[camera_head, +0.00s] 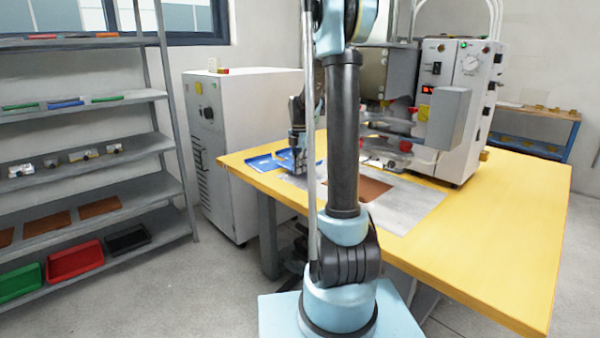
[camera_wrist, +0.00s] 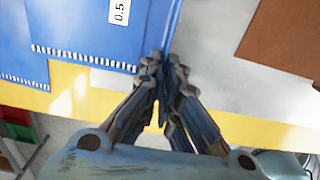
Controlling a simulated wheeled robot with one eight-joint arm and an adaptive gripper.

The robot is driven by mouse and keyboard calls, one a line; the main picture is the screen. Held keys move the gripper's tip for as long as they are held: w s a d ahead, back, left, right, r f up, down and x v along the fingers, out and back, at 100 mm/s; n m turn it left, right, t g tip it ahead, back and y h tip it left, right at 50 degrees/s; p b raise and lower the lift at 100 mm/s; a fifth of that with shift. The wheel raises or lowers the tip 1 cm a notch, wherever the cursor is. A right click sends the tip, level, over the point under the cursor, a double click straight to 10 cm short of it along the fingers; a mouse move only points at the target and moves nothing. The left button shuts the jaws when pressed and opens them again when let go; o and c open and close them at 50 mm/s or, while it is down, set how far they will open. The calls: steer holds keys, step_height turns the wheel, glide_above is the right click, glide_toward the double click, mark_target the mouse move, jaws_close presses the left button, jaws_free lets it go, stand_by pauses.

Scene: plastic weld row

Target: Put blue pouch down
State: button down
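A blue pouch (camera_wrist: 85,25) with a white label reading 0.5 and a white stitched edge fills the upper left of the wrist view. My gripper (camera_wrist: 163,64) has its fingertips close together at the pouch's right corner, with a narrow blue edge running up from between them. It looks shut on that edge, though the tips hide the exact contact. In the head view my gripper (camera_head: 298,158) points down at the left end of the yellow table, beside blue pouches (camera_head: 262,163). A second blue pouch (camera_wrist: 20,45) lies at the far left of the wrist view.
The yellow table (camera_head: 490,235) carries a grey mat (camera_head: 415,205) with a brown sheet (camera_head: 372,189), and a white welding machine (camera_head: 462,110) behind. A white cabinet (camera_head: 240,120) stands left of the table. Shelves with bins line the left wall.

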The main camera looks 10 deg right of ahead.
steer(key=shift+f, duration=0.75)
steer(key=shift+f, duration=0.35)
steer(key=c, duration=1.8)
jaws_free()
steer(key=shift+r, duration=0.1)
